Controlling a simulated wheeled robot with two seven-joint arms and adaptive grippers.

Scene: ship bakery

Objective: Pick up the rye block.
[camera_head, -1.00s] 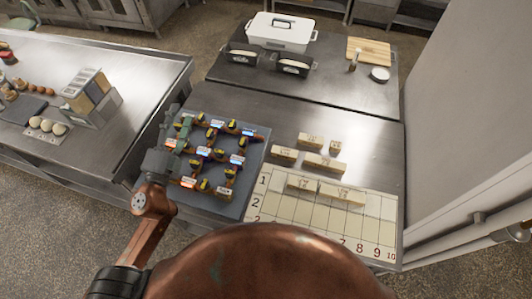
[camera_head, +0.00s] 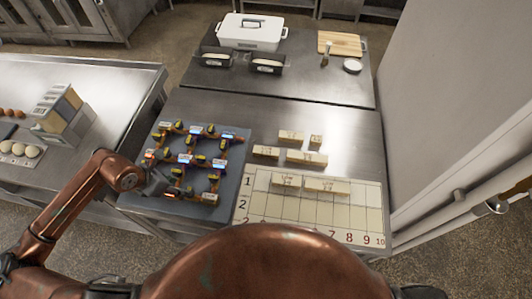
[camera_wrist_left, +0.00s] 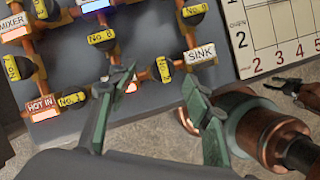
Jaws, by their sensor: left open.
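Several pale blocks with small labels lie on the steel table at the right of the head view. They include a back block (camera_head: 291,137), a small short block (camera_head: 316,141), a left block (camera_head: 266,152) and a longer block (camera_head: 307,158). Two more, a left one (camera_head: 286,181) and a right one (camera_head: 327,187), lie on the numbered chart (camera_head: 312,212). The labels are too small to read, so I cannot tell which is rye. My left gripper (camera_head: 165,188) is open and empty over the pipe panel's near left part, apart from the blocks. Its fingers (camera_wrist_left: 158,88) spread in the wrist view.
The pipe panel (camera_head: 232,160) carries copper pipes, yellow tags and labels, left of the blocks. A white lidded dish (camera_head: 252,32), two dark tins (camera_head: 267,66) and a cutting board (camera_head: 340,43) stand farther back. A pale wall (camera_head: 445,100) bounds the right side.

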